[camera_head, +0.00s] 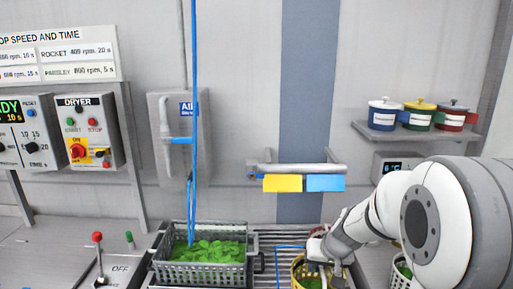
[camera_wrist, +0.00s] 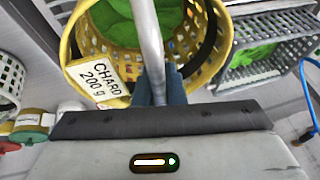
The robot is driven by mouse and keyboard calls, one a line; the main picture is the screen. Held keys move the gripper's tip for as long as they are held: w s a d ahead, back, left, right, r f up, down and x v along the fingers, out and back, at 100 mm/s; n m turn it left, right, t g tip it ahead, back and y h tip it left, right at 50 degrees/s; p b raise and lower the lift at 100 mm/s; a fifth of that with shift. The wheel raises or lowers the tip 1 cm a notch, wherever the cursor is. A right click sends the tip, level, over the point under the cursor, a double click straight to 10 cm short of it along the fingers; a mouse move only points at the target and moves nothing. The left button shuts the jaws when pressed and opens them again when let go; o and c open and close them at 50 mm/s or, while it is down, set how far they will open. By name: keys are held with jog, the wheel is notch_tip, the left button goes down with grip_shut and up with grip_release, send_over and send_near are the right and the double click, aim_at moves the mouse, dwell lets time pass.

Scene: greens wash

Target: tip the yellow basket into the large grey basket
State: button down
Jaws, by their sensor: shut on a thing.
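The yellow basket (camera_head: 298,272) is at the bottom of the head view, right of the large grey basket, its lower part cut off. In the wrist view the yellow basket (camera_wrist: 222,55) holds green leaves and carries a label reading "CHARD 200 g". My gripper (camera_head: 318,257) is shut on its grey handle bar, which runs between the fingers (camera_wrist: 160,88) in the wrist view. The large grey basket (camera_head: 205,276) sits on the slatted rack with green leaves in it. It also shows at the upper right of the wrist view (camera_wrist: 262,75).
A thin blue hose (camera_head: 194,110) hangs down to the grey basket. A white basket (camera_head: 397,280) stands at right. A red-knobbed lever (camera_head: 98,250) stands at left.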

aim_at(310, 281)
jog(key=shift+n, duration=0.5)
jog(key=x, duration=0.4)
jog(key=d+x, duration=0.1)
jog(key=x, duration=0.3)
jog(key=d+x, duration=0.1)
jog(key=x, duration=0.3)
jog(key=shift+a+f, duration=0.1)
jog(key=shift+f, duration=0.45)
